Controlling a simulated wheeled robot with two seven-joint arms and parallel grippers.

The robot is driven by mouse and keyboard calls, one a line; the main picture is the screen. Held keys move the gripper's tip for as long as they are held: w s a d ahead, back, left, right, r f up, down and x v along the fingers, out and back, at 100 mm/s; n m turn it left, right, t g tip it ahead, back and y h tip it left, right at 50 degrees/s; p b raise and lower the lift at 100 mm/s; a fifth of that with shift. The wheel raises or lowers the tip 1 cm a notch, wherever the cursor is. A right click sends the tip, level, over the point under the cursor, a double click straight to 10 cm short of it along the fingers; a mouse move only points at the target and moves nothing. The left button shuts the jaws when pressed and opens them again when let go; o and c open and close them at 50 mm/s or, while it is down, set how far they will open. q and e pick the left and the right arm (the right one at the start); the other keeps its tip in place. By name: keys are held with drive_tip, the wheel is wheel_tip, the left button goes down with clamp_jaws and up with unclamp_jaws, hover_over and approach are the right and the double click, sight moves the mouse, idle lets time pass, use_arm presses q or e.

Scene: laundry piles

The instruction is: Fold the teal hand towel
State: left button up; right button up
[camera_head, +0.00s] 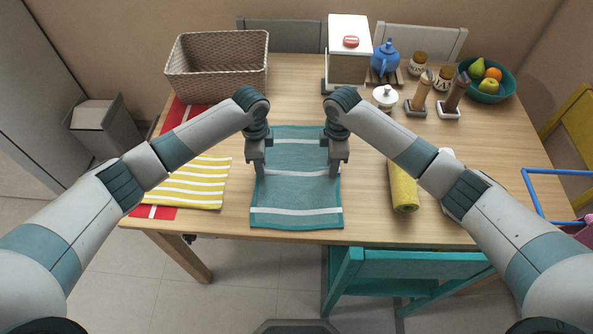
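The teal hand towel (296,192) with white stripes lies spread out lengthwise at the middle of the table, its near end close to the front edge. It looks flat, and my arms hide part of its far corners. My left gripper (258,174) points down at the towel's left edge, about midway along. My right gripper (334,175) points down at its right edge, at about the same level. The fingers of both are seen edge-on, so I cannot tell whether they are open or shut, or whether they hold cloth.
A yellow striped cloth (190,184) lies left of the towel over a red runner (158,212). A rolled yellow cloth (402,188) lies right. A wicker basket (217,70), white canister (349,45), blue teapot (386,60) and fruit bowl (490,96) stand behind. A teal chair (410,263) is in front.

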use_arm(q)
drive_tip(key=shift+f, duration=0.1)
clamp_jaws()
use_arm(e)
drive_tip(key=shift+f, duration=0.1)
clamp_jaws()
use_arm(q)
drive_tip(key=shift+r, duration=0.25)
use_arm(e)
drive_tip(key=shift+r, duration=0.25)
